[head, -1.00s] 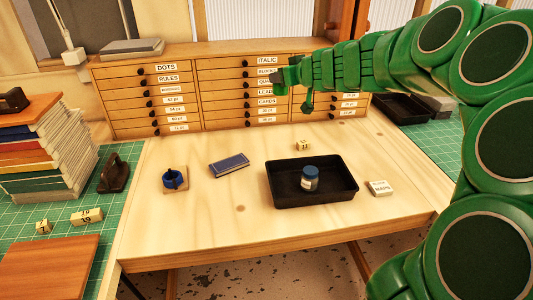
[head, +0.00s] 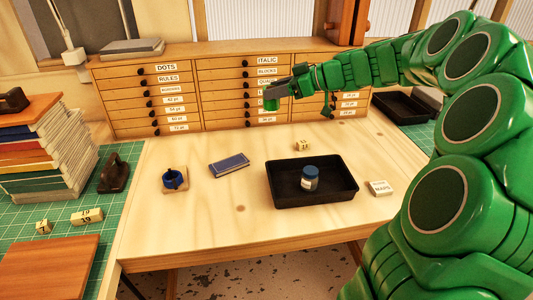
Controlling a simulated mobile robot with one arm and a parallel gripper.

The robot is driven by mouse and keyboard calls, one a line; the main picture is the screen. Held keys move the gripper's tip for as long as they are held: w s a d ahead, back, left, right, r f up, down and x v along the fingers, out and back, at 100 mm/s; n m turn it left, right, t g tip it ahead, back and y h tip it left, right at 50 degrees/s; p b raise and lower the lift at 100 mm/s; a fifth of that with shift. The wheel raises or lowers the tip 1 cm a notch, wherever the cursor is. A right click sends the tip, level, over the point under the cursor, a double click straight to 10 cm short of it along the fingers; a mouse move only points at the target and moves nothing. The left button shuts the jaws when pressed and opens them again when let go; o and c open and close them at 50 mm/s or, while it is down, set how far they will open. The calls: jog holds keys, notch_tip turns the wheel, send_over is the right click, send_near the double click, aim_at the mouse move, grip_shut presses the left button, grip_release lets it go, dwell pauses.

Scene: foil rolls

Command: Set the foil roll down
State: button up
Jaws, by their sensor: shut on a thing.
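My gripper (head: 281,88) is shut high over the back of the table, in front of the drawer cabinet. It is shut on a small green cylinder (head: 271,104), which looks like the foil roll and hangs at the fingertips, clear of the tabletop. A blue ring-shaped roll (head: 170,183) sits on a small square wooden base (head: 184,188) at the table's left. The pale wooden table (head: 210,225) lies below my gripper. The fingertips are small and partly hidden in this view.
A black tray (head: 285,200) holds a blue-capped jar (head: 310,180). A blue flat box (head: 229,164), a small labelled block (head: 302,145) and a white box (head: 380,188) lie around it. The drawer cabinet (head: 215,75) stands behind. Bare wood shows between the blue box and tray.

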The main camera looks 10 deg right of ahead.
notch_tip(320, 180, down, 12)
jog(key=s+n+g, duration=0.1)
jog(key=shift+y, duration=0.3)
jog(key=shift+w+d+f, duration=0.15)
jog(key=shift+w+f, duration=1.35)
jog(key=shift+w, duration=0.65)
jog(key=shift+w+d+f, duration=0.1)
jog(key=shift+w+f, duration=1.45)
jog(key=shift+w, duration=0.65)
jog(key=shift+w+d+f, duration=0.15)
jog(key=shift+w+f, duration=1.35)
jog(key=shift+w, duration=0.65)
jog(key=shift+w+f, duration=0.15)
jog(key=shift+f, duration=1.55)
jog(key=shift+f, duration=0.15)
jog(key=o, duration=1.1)
